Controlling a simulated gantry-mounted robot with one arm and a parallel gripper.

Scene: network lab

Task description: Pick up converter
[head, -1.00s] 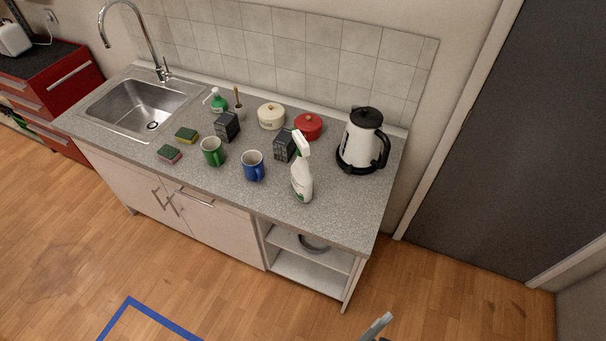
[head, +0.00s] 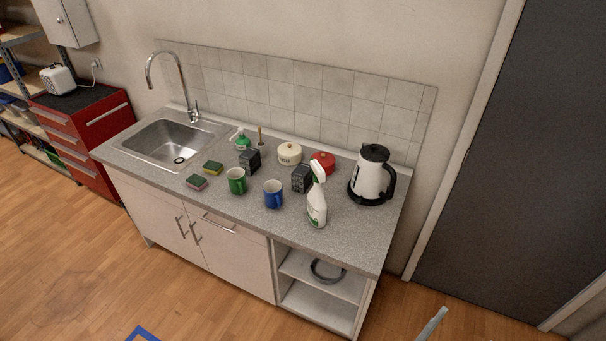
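Two small dark boxes stand on the grey counter: one dark box (head: 250,160) behind the green mug, and another dark box (head: 302,178) behind the blue mug, left of the spray bottle. They have pale markings too small to read, so I cannot tell whether either is the converter. Nothing else in view is clearly a converter.
The counter (head: 350,237) holds a sink, sponges, a green mug (head: 236,181), a blue mug (head: 273,194), a spray bottle (head: 317,204), lidded pots and a kettle (head: 371,177). An open shelf (head: 320,305) is below.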

